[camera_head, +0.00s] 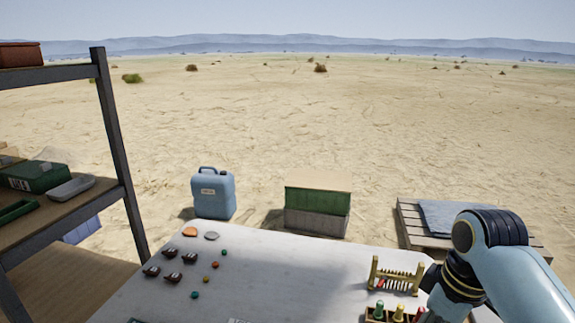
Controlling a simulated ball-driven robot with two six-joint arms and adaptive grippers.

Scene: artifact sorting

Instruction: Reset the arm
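My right arm (515,280) comes in from the lower right, bends at a dark ringed joint and reaches down over the table's right side. A dark part at its end, apparently my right gripper (431,278), is beside a small wooden abacus (394,278). The arm and the frame's edge hide most of it, so I cannot tell whether it is open or shut. My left arm and gripper are not in view. A wooden rack (377,318) with green, yellow and red-topped pieces stands in front of the abacus, partly cut off.
The pale table (270,275) holds several dark pieces (171,252), small coloured balls (195,294), an orange disc (189,232) and a grey one (211,236). Its middle is clear. A shelf (119,165) stands left. Beyond are a blue canister (213,193), a green-grey crate (317,201) and a pallet (412,226).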

